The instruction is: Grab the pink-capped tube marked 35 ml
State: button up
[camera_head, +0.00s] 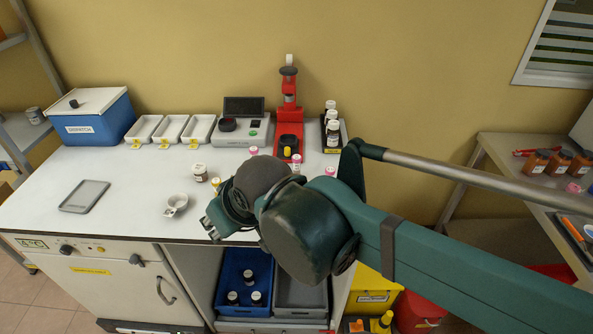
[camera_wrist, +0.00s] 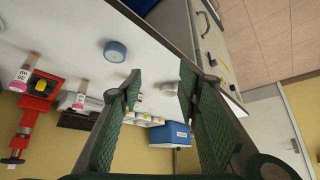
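Several small pink-capped tubes stand on the white worktop in the head view: one near the analyser (camera_head: 253,150), one in front of the red stand (camera_head: 296,158), and one partly behind my arm (camera_head: 330,171). Their markings are too small to read there. In the head view my gripper (camera_head: 211,226) is over the worktop's front edge, left of the tubes.
White trays (camera_head: 143,129), a blue box (camera_head: 97,123) and a grey tray (camera_head: 84,196) lie left.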

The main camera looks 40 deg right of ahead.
aim_at(294, 163)
jog(key=shift+d, duration=0.1)
